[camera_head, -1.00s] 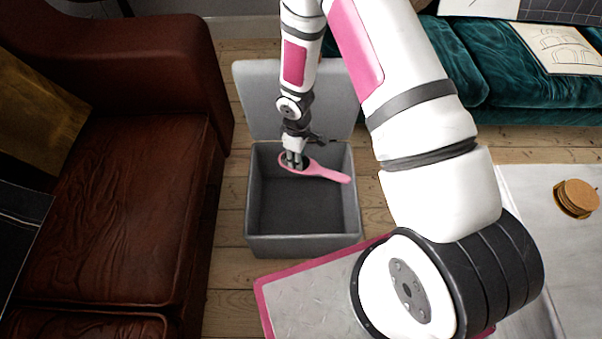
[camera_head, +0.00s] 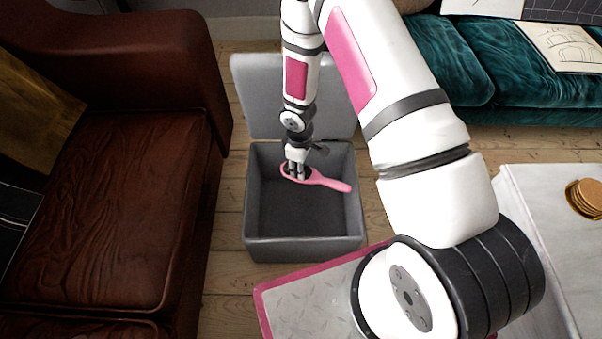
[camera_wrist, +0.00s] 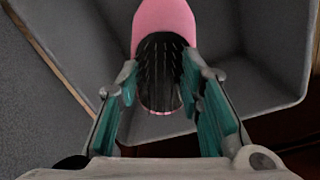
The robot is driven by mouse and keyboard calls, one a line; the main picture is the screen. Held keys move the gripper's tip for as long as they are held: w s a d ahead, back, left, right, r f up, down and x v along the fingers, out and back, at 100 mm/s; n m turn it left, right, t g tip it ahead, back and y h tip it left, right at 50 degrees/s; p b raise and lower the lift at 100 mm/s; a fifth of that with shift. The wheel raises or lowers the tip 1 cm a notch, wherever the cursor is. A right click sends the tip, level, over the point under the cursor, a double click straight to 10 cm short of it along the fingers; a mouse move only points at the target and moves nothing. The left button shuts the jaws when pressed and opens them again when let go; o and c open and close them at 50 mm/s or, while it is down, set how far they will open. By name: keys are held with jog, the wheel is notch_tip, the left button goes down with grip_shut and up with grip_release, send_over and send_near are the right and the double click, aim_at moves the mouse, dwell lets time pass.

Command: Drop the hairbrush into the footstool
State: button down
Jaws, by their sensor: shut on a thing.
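The pink hairbrush (camera_head: 328,182) is held by its head in my gripper (camera_head: 296,174), with its handle pointing right. It hangs over the open grey footstool (camera_head: 305,248), which is a box with its lid (camera_head: 262,95) raised at the back. In the wrist view the dark bristles of the hairbrush (camera_wrist: 160,68) show between the fingers of my gripper (camera_wrist: 158,98). The inside of the footstool (camera_wrist: 262,85) lies behind it. I cannot tell exactly how far the brush is above the footstool's floor, which looks empty.
A brown leather sofa (camera_head: 125,215) stands close on the left, and a teal sofa (camera_head: 540,85) is at the back right. A pale table (camera_head: 535,215) with a stack of coasters (camera_head: 585,198) is on the right. Bare floorboards (camera_head: 228,205) show beside the footstool.

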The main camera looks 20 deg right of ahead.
jog(key=c, duration=1)
grip_release()
jog(key=shift+c, duration=0.2)
jog(key=shift+r, duration=0.1)
notch_tip(320, 180, up, 12)
jog(key=shift+s+a, duration=0.2)
